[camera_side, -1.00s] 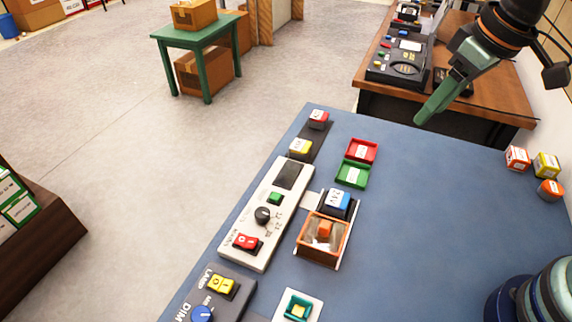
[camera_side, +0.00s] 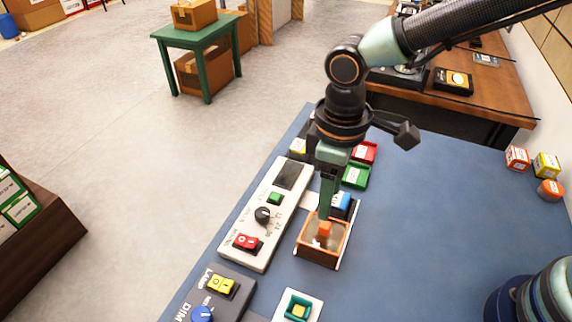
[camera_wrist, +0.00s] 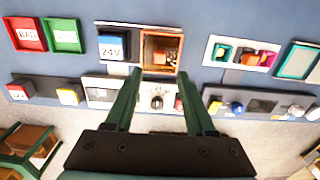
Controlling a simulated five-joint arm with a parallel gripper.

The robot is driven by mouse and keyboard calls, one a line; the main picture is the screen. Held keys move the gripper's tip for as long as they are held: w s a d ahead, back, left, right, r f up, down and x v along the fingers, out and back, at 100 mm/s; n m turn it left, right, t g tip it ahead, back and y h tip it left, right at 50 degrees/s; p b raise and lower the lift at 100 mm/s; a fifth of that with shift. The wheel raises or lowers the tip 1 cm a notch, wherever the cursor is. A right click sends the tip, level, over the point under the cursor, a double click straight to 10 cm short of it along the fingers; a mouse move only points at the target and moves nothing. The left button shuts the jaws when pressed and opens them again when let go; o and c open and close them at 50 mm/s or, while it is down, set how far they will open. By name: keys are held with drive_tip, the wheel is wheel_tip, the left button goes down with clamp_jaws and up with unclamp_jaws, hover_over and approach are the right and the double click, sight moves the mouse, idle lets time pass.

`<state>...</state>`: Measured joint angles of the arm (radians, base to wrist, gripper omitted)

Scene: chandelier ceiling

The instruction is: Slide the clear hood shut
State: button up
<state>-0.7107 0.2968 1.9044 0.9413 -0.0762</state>
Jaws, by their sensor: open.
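The clear hood (camera_side: 322,253), a box with an orange-brown frame, sits on a pale base at the right edge of the white control panel. An orange block shows within its frame. A blue block marked 24V (camera_side: 341,204) is beside it on the same unit, partly behind my gripper. In the wrist view the hood (camera_wrist: 161,50) is right of the blue block (camera_wrist: 114,46). My gripper (camera_side: 325,212) is open and points down at the hood's end near the blue block. In the wrist view its fingertips (camera_wrist: 161,75) are apart below the hood, with nothing between them. Contact cannot be told.
The white panel (camera_side: 262,215) holds a knob, a green button and a red switch. Red and green trays (camera_side: 355,175) lie behind the hood. A white-based teal and yellow piece (camera_side: 298,307) is in front.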

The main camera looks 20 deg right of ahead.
sight(325, 224)
wheel_tip(325, 224, down, 8)
drive_tip(key=shift+r, duration=0.15)
idle(0.3)
clamp_jaws()
idle(1.3)
